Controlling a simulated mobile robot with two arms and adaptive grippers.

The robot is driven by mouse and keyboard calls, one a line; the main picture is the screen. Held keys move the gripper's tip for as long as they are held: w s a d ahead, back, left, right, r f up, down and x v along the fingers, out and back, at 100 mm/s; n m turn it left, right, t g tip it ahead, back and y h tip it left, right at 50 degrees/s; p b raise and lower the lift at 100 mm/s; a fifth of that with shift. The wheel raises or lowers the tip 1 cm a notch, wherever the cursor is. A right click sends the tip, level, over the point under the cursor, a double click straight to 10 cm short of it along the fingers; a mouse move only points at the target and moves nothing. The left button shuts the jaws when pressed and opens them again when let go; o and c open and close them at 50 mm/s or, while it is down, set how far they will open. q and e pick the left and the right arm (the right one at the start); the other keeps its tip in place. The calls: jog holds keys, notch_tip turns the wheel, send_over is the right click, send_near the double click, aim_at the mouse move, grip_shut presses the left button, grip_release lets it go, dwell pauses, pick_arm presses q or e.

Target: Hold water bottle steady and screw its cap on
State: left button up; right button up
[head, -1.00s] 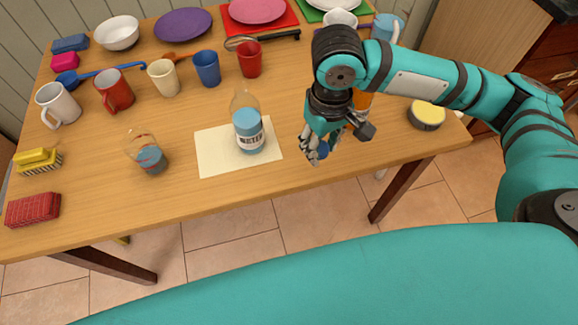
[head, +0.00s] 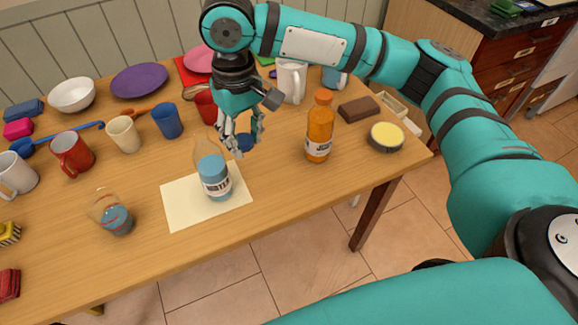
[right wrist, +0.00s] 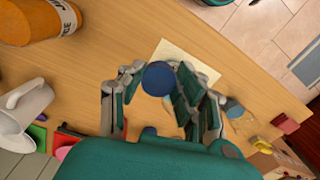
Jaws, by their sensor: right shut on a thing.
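The water bottle (head: 213,175) is clear with blue liquid and a dark-lettered label. It stands upright and uncapped on a cream sheet (head: 180,206). My right gripper (head: 241,142) is shut on the blue cap (head: 246,141), above the table, just right of and behind the bottle's top in the head view. The cap also shows between the fingers in the right wrist view (right wrist: 158,78). The cap is apart from the bottle in the head view. The bottle is mostly hidden in the right wrist view. My left gripper is not in view.
An orange juice bottle (head: 320,128) stands to the right, near a yellow-topped tin (head: 386,137) and a brown block (head: 358,109). Cups, plates and a bowl (head: 72,95) fill the back. The table's front right is clear.

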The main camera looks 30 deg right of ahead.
aim_at(203, 137)
jog(key=w+a+r, duration=0.1)
jog(key=a+r, duration=0.1)
jog(key=r, duration=0.1)
jog(key=w+a+r+n, duration=0.1)
jog(key=a+r, duration=0.1)
jog(key=r, duration=0.1)
jog(key=w+a+r+n, duration=0.1)
jog(key=w+a+r, duration=0.1)
jog(key=a+r, duration=0.1)
jog(key=shift+w, duration=0.1)
jog(key=shift+f, duration=2.05)
jog(key=shift+d, duration=0.1)
